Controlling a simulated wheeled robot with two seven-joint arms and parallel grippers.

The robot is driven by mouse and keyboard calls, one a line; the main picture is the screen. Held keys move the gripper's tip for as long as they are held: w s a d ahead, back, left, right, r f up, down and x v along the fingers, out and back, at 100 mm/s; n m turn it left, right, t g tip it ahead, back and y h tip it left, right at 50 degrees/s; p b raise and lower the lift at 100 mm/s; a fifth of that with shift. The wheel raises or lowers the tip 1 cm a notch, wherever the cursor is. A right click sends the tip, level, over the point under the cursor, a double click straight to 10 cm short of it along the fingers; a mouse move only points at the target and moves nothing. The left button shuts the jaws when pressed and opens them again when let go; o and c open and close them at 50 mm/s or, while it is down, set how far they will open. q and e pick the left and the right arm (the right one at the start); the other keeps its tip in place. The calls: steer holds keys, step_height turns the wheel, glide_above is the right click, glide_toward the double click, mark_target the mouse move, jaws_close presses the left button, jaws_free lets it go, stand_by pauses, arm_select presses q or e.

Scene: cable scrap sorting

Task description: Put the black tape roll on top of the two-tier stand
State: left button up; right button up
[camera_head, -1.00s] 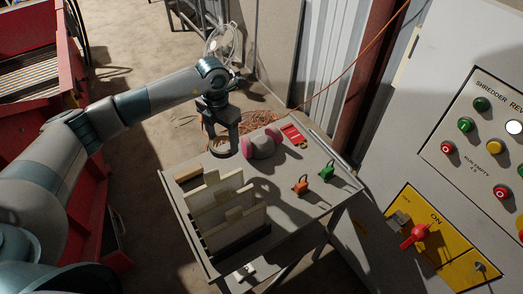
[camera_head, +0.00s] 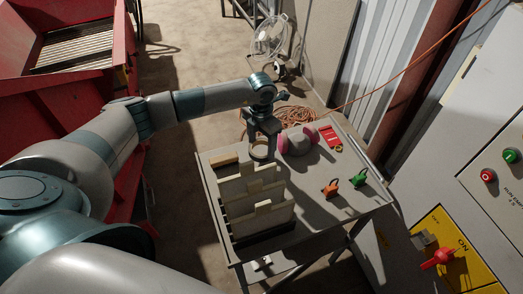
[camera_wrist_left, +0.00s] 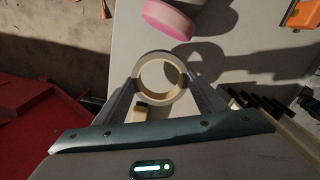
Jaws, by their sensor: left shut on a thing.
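My left gripper (camera_head: 262,141) is shut on a tape roll (camera_head: 261,152), low over the back left part of the grey table. In the left wrist view the roll (camera_wrist_left: 160,58) is a ring between both fingers, with a pale grey side and a tan core; its outer colour is hard to judge. A cream stepped rack with upright panels (camera_head: 250,190) stands just in front of the gripper; I cannot tell whether it is the two-tier stand. No other stand shows clearly. Whether the roll touches anything below is unclear. My right gripper is out of view.
A grey respirator with pink discs (camera_head: 298,141) lies close right of the gripper. An orange padlock (camera_head: 331,188), a green padlock (camera_head: 359,178) and a red item (camera_head: 330,137) lie further right. A brown block (camera_head: 224,161) lies left. The table's front right is bare.

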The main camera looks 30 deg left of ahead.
arm_select(q)
steer(key=shift+f, duration=0.1)
step_height(320, 180, down, 3)
steer(key=shift+r+p, duration=0.2)
steer(key=shift+p, duration=0.5)
steer(key=shift+f, duration=0.45)
steer(key=o, duration=1)
steer(key=shift+f, duration=0.1)
steer(key=shift+o, duration=0.2)
steer(key=shift+r, duration=0.2)
